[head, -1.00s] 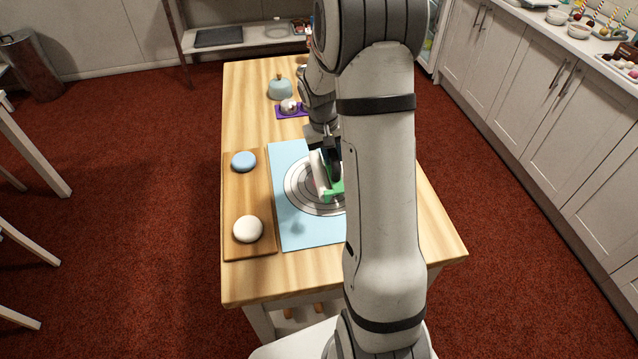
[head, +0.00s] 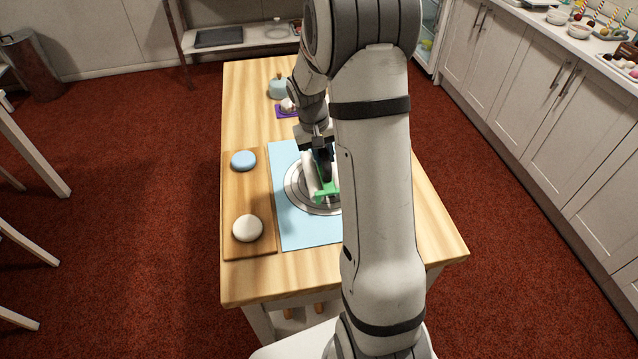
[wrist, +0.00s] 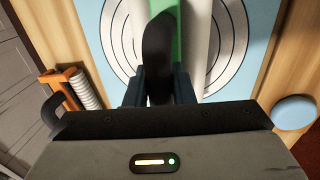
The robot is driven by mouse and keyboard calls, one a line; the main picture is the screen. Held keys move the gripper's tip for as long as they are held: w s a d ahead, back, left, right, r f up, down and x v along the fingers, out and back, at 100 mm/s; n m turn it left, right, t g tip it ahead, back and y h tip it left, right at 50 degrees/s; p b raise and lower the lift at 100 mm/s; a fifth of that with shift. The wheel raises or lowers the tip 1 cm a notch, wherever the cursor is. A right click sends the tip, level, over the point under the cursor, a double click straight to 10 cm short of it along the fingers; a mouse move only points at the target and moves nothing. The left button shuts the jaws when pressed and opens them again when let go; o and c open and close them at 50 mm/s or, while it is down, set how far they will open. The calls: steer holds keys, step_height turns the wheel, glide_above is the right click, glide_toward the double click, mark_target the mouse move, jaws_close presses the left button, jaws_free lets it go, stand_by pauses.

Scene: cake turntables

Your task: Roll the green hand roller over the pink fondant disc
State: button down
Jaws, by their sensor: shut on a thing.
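The hand roller (head: 328,191) has a green frame, a white cylinder and a black grip. My gripper (head: 322,166) is shut on the grip and holds the roller over the ringed circle of the light blue mat (head: 290,230). In the wrist view, my gripper (wrist: 160,88) grasps the black grip, with the green frame (wrist: 179,22) and white cylinder (wrist: 196,50) beyond it. I cannot tell whether the cylinder touches the surface below. No pink fondant disc shows in either view; the roller and my arm hide part of the circle.
A wooden board (head: 238,195) left of the mat bears a blue disc (head: 244,161) and a white disc (head: 248,228). A purple mat (head: 284,112) and pale blue dome (head: 279,88) stand at the back. An orange tool with a ribbed roller (wrist: 75,88) shows in the wrist view.

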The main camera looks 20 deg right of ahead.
steer(key=shift+s+d+f, duration=0.1)
steer(key=shift+s+f, duration=0.05)
steer(key=shift+f, duration=0.1)
steer(key=shift+s+d, duration=0.1)
steer(key=shift+d, duration=0.5)
steer(key=shift+s+d+f, duration=0.1)
steer(key=shift+s+d, duration=0.05)
steer(key=shift+d, duration=0.3)
steer(key=shift+a+b, duration=0.4)
steer(key=shift+a, duration=0.2)
